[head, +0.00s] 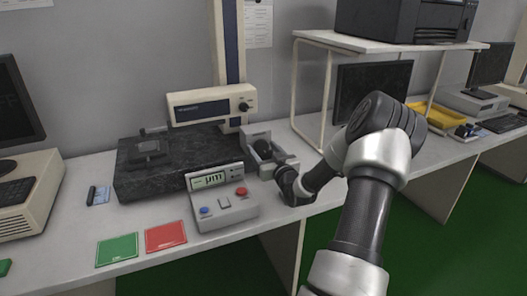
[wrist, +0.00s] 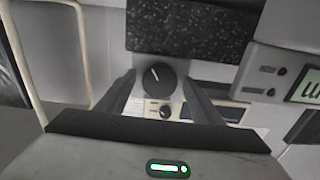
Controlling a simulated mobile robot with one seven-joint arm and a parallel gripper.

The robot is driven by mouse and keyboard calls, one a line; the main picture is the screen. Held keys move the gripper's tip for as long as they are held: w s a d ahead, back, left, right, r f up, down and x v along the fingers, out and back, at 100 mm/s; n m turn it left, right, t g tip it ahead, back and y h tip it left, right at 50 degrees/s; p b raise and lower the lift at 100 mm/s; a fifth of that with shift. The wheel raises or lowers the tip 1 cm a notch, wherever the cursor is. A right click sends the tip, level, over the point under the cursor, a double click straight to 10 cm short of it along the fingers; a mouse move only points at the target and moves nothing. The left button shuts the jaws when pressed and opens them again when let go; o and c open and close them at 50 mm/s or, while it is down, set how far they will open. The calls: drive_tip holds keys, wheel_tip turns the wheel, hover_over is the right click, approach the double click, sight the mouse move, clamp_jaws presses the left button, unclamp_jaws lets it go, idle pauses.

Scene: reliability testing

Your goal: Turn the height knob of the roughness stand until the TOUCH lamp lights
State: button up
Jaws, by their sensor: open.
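The roughness stand has a dark granite base (head: 185,158), a tall column (head: 229,45) and a beige drive unit (head: 195,104) with a small knob (head: 245,106). In the wrist view a larger black knob (wrist: 158,78) with a white pointer line lies between my fingers. I take it for the height knob; its label cannot be read. My gripper (wrist: 160,88) is open around it, with a gap visible on both sides. In the head view my gripper (head: 264,158) is right of the granite base. Small dark lamps (wrist: 266,70) sit beside the display; none looks lit, and the TOUCH label is unreadable.
A grey readout box (head: 223,205) showing "µm" stands in front of the granite base. A green card (head: 117,249) and a red card (head: 165,236) lie at the bench front. A white shelf frame (head: 325,95) stands to the right of my gripper.

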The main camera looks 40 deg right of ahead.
drive_tip(key=shift+c, duration=0.4)
drive_tip(key=c, duration=1)
drive_tip(key=shift+m, duration=0.3)
drive_tip(key=m, duration=0.4)
drive_tip(key=m+p, duration=0.1)
drive_tip(key=m, duration=0.4)
drive_tip(key=m+p, duration=0.1)
drive_tip(key=m, duration=0.4)
drive_tip(key=shift+d+m, duration=0.1)
drive_tip(key=shift+m, duration=0.2)
drive_tip(key=shift+m+p, duration=0.4)
drive_tip(key=shift+m, duration=1.8)
